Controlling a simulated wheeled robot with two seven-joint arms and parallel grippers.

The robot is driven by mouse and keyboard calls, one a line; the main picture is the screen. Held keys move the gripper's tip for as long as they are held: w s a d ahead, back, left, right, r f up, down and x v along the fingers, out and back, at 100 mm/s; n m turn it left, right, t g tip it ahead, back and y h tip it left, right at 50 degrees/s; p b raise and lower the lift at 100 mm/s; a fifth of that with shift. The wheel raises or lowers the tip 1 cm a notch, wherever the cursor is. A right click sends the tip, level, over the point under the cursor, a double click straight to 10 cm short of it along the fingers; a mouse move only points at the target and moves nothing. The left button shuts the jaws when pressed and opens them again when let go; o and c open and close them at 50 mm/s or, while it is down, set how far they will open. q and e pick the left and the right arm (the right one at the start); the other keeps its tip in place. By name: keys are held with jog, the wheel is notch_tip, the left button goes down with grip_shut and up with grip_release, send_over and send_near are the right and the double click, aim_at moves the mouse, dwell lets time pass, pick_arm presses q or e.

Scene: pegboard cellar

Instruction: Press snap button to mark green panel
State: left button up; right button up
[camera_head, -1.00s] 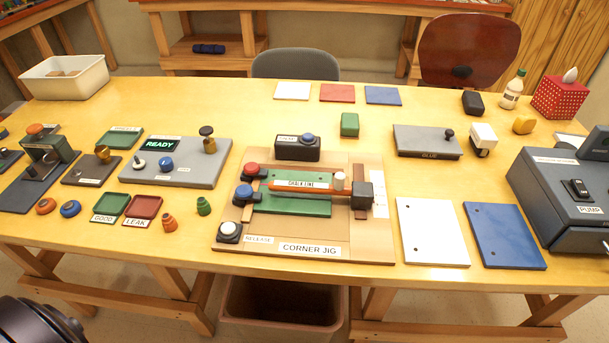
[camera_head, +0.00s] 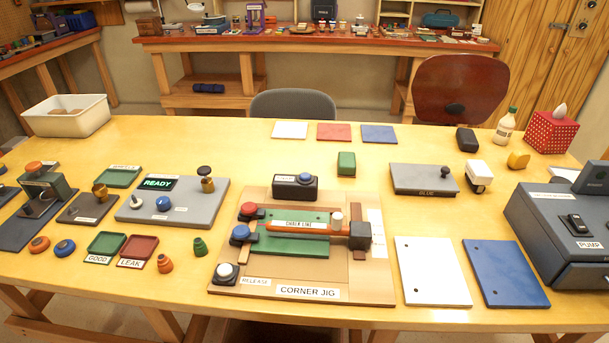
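The wooden corner jig (camera_head: 330,279) lies near the front middle of the table. A green panel (camera_head: 296,246) sits in it, under an orange chalk line bar (camera_head: 318,229) that runs across it. A black box with a blue button (camera_head: 296,187) stands at the jig's back edge; its small label is too small to read. Red (camera_head: 248,209) and blue (camera_head: 240,233) knobs sit at the jig's left side. A white button marked RELEASE (camera_head: 226,271) is at its front left corner. Neither of my grippers is in view.
A white panel (camera_head: 428,271) and a blue panel (camera_head: 504,271) lie right of the jig, with the pump (camera_head: 566,232) beyond. A grey station reading READY (camera_head: 158,184) and small trays (camera_head: 105,245) stand left.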

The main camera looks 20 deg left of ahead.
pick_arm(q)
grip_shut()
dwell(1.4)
